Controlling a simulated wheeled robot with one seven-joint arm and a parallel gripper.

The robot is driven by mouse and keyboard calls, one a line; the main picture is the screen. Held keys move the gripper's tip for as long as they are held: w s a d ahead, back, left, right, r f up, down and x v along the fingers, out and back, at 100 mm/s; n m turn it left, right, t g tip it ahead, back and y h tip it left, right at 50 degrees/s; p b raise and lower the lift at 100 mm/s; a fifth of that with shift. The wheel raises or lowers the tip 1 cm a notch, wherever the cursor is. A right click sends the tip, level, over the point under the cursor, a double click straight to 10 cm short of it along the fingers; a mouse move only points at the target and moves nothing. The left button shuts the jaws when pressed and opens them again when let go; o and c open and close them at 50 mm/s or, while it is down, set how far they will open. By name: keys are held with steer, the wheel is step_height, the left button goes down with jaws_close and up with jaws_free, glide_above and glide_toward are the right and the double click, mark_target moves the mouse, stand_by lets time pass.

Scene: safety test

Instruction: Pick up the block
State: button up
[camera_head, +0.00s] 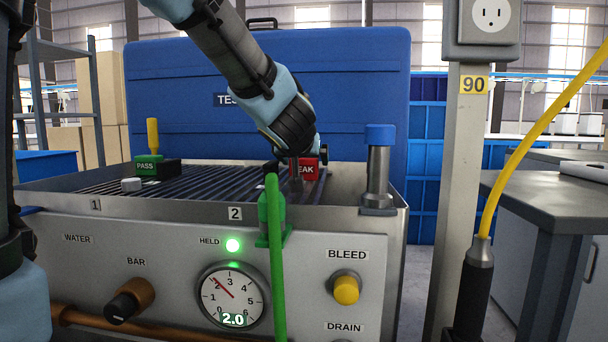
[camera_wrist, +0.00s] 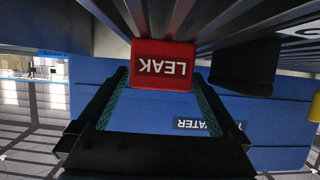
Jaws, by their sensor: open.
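My gripper (camera_head: 297,172) is over the right part of the slatted rack, at the red LEAK block (camera_head: 308,168). In the wrist view, my gripper (camera_wrist: 160,88) is open, with one green-lined finger toward each lower side of the red LEAK block (camera_wrist: 163,66). Its lettering shows upside down there. I see nothing held between the fingers; whether they touch the block is unclear. In the head view the gripper partly hides this block. A green PASS block (camera_head: 147,167) with a yellow handle stands at the rack's left, near a small grey piece (camera_head: 131,184).
A blue case (camera_head: 350,85) stands behind the rack. A capped metal post (camera_head: 378,170) stands to the right. A green hose (camera_head: 276,250) rises in front, beside a gauge (camera_head: 232,294) reading 2.0. A dark box (camera_wrist: 245,65) sits beside the LEAK block.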

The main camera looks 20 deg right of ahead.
steer(key=c, duration=1.2)
steer(key=shift+r, duration=0.1)
